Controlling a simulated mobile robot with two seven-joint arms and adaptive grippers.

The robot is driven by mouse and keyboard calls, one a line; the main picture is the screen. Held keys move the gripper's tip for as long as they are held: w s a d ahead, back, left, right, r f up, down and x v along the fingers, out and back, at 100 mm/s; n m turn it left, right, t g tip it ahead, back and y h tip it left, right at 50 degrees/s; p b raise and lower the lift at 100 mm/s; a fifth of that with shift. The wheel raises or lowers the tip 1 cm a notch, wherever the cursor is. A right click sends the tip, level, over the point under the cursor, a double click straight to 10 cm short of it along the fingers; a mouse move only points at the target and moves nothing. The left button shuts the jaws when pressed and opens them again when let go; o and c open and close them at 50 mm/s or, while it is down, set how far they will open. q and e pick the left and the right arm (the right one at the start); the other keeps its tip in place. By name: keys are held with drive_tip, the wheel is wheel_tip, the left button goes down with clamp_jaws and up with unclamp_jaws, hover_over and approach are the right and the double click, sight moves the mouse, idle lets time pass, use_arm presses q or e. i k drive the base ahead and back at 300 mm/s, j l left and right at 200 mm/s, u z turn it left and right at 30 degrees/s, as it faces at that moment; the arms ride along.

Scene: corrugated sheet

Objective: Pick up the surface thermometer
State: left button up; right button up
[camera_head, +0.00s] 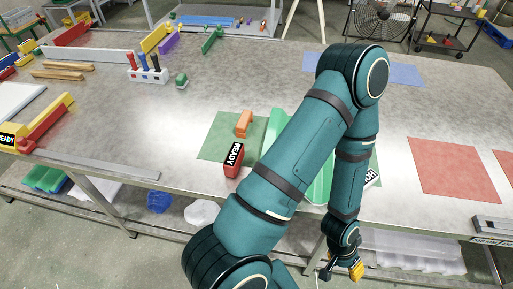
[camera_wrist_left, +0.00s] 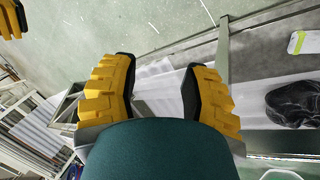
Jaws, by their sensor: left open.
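I cannot pick out the surface thermometer for certain in either view. A small orange block (camera_head: 244,123) and a red block marked READY (camera_head: 234,160) sit on the green mat (camera_head: 218,135) on the table. A green corrugated sheet (camera_head: 318,185) lies there, partly hidden behind my left arm. My left gripper (camera_head: 352,270) hangs in front of the table's front edge, below the tabletop, away from the blocks. In the left wrist view its yellow fingers (camera_wrist_left: 160,85) are apart with nothing between them. Yellow finger-like parts at that view's left edge may be my right gripper (camera_wrist_left: 10,50).
The metal table (camera_head: 130,110) carries a screwdriver rack (camera_head: 148,75), a small green object (camera_head: 181,81), a red mat (camera_head: 456,168) and a blue mat (camera_head: 400,72). A lower shelf holds a blue item (camera_head: 159,201). A dark object (camera_wrist_left: 295,103) shows in the left wrist view.

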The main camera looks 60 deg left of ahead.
sight(232, 165)
drive_tip(key=u, duration=2.15)
drive_tip(key=j, duration=0.15)
